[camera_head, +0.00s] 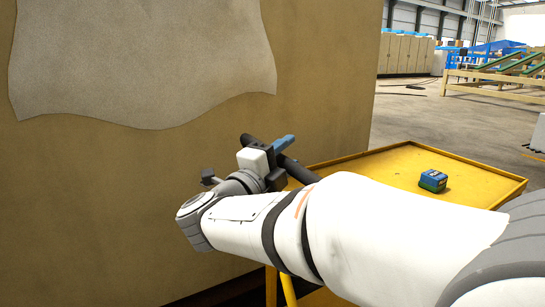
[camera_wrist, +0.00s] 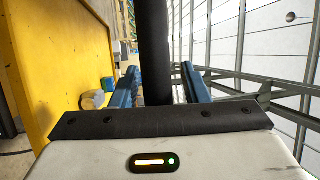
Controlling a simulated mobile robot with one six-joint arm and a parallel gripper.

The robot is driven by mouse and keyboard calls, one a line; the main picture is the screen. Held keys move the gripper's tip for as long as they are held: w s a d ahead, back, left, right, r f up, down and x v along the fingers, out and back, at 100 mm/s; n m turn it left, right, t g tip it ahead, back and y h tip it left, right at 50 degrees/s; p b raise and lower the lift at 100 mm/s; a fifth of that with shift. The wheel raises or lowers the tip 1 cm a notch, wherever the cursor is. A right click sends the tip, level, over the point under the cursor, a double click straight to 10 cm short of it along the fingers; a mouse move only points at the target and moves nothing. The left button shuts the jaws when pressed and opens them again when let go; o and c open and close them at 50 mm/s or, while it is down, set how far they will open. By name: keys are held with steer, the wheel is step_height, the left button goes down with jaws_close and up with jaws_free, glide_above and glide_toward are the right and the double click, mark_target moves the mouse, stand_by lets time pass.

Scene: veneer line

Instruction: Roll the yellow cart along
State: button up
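The yellow cart (camera_head: 390,160) stands to the right in the head view, with a flat rimmed top and a black handle bar (camera_head: 300,171) at its near left end. My gripper (camera_head: 278,150) is at this bar. In the wrist view the bar (camera_wrist: 155,50) runs between the two blue fingers of my gripper (camera_wrist: 160,85). A narrow gap shows between the bar and the right finger; the left finger is close to it, and I cannot tell if they touch. My arm hides much of the cart's near side and legs.
A blue and green box (camera_head: 433,180) lies on the cart's top. A large brown panel stack with a grey sheet (camera_head: 140,60) stands close on the left. Open concrete floor (camera_head: 420,115) lies beyond the cart, with a wooden-framed conveyor (camera_head: 495,80) farther back.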

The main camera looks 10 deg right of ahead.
steer(key=shift+o, duration=0.3)
steer(key=p+v, duration=0.1)
steer(key=v, duration=0.6)
steer(key=shift+s+a, duration=0.25)
steer(key=shift+s, duration=0.05)
steer(key=shift+f, duration=0.15)
